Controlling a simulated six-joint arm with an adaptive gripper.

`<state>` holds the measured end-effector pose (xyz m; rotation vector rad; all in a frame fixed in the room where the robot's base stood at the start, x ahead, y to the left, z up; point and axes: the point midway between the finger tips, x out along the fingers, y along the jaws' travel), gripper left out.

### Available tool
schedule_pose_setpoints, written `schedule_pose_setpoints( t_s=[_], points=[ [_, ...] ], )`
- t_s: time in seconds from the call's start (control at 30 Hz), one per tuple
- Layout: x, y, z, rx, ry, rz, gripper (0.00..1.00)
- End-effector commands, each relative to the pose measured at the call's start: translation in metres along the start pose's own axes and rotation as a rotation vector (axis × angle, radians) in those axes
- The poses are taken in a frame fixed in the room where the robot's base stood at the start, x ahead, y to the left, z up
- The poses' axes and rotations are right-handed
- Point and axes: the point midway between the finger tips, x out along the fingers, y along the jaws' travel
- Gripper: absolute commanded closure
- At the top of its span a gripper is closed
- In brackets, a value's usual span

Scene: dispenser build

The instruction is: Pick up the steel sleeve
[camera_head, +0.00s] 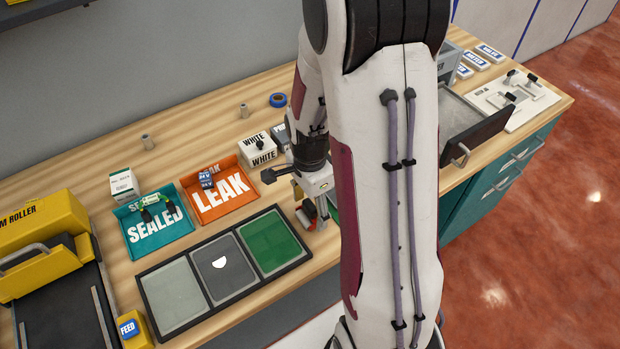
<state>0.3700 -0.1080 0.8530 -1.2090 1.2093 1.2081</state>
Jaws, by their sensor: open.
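I cannot tell from this view which is the steel sleeve. My gripper (288,192) is open, low over the bench, right of the orange tray and in front of the white boxes.
A teal SEALED tray (134,239) and orange LEAK tray (190,214) hold small items. A black-framed panel (140,285) with grey and green fields lies in front. A yellow roller machine (35,225) is left. An open drawer (483,135) is right. The rear bench is mostly clear.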

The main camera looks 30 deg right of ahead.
Motion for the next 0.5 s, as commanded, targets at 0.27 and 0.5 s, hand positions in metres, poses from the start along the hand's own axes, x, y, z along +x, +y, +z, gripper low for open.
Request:
schedule_pose_setpoints(
  t_s=[0.27, 0.5],
  points=[
    [-0.032, -0.001, 0.0, 0.0, 0.001, -0.003, 0.39],
    [-0.06, -0.001, 0.0, 0.0, 0.001, -0.004, 0.39]
  ],
)
